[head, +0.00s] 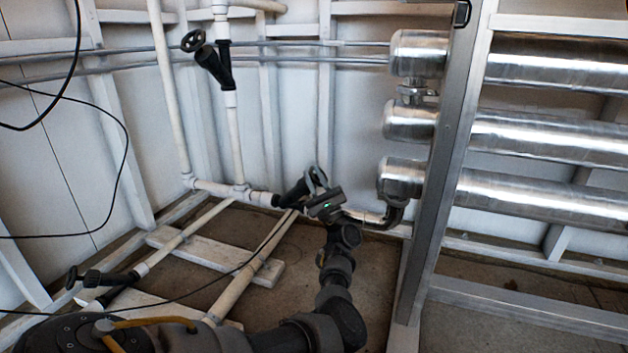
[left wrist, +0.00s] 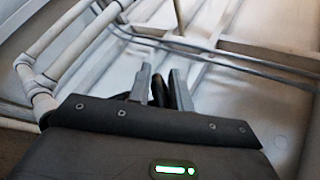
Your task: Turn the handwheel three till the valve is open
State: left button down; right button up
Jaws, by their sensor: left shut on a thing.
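Three dark handwheels on black valve bodies show in the head view, and I see no number on them. The middle handwheel (head: 318,174) is on the low valve (head: 295,194) beside the steel cylinders. My left gripper (head: 317,189) is at this wheel, shut on its rim. In the left wrist view, the dark wheel (left wrist: 158,92) stands between the two grey fingers of my left gripper (left wrist: 160,80). Much of the wheel is hidden by the gripper. The valve's inner state cannot be seen. My right gripper is not in view.
An upper handwheel (head: 193,41) is on a vertical white pipe (head: 234,135); another handwheel (head: 72,277) is low at the left. Several steel cylinders (head: 550,123) lie behind a metal post (head: 441,190) at the right. Black cables hang at the left.

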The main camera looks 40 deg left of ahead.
pick_arm(q)
jog(key=shift+a+f, duration=0.1)
jog(key=c, duration=1.3)
grip_release()
jog(key=shift+c, duration=0.2)
jog(key=p+v, duration=0.2)
jog(key=v, duration=0.9)
jog(key=shift+p, duration=0.3)
